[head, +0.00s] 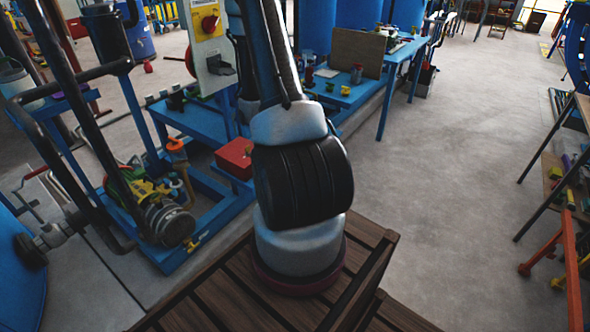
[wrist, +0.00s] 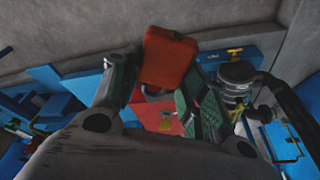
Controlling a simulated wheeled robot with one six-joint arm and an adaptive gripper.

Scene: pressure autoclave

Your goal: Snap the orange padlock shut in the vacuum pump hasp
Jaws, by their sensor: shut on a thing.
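My gripper (wrist: 162,70) is shut on the orange padlock (wrist: 169,52) in the wrist view. The padlock's blocky orange body sits between the fingertips and sticks out past them. A grey curved part below the body looks like its shackle, partly hidden, and I cannot tell whether it is closed. A red surface with a small yellow piece shows beyond, between the fingers. I cannot make out the vacuum pump hasp. In the head view my arm hides the gripper and padlock.
In the head view a red box (head: 235,158) sits on a low blue stand left of my arm. A pump-like machine (head: 165,215) stands farther left, beside dark pipes. A blue workbench (head: 345,92) stands behind. The grey floor on the right is mostly clear.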

